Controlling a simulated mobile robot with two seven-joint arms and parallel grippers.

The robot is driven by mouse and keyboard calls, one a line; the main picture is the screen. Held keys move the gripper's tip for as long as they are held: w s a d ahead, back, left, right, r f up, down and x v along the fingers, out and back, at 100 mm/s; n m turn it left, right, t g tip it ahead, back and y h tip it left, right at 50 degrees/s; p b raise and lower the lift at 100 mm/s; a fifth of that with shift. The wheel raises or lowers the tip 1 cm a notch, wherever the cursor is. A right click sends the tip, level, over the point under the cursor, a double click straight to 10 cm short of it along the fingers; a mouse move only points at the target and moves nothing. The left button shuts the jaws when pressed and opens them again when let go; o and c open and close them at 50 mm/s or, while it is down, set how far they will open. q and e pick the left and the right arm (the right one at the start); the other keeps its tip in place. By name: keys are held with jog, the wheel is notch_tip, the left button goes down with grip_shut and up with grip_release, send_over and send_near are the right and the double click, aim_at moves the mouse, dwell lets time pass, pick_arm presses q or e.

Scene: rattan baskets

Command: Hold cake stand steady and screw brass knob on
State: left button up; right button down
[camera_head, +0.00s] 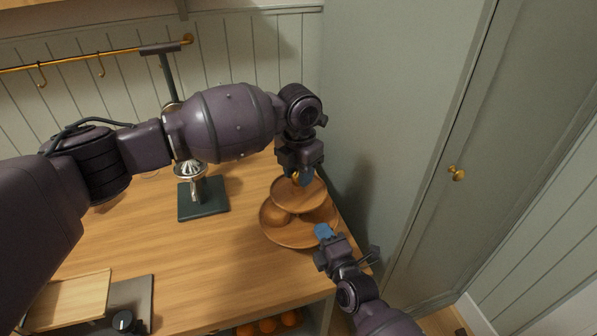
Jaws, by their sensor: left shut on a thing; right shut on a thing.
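The wooden cake stand (299,199) has two round tiers and stands near the right end of the wooden counter. Round brown items lie on its lower tier (287,237). My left gripper (302,179) points down over the top tier and is shut on the brass knob (295,175), which is mostly hidden by the fingers. My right gripper (323,231) is shut on the cake stand at the front right of its lower tier; its blue fingertips cover the contact. Whether the knob touches the stand's top is hidden.
A metal juicer on a dark green base (203,200) stands left of the stand. A wooden board (70,300) lies at the counter's front left. A grey-green cabinet (400,120) rises close on the right. Oranges (267,325) sit below the counter. The counter's middle is clear.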

pick_arm(q)
jog(key=o, duration=0.9)
jog(key=shift+r, duration=0.15)
jog(key=shift+r, duration=2.15)
jog(key=shift+c, duration=0.3)
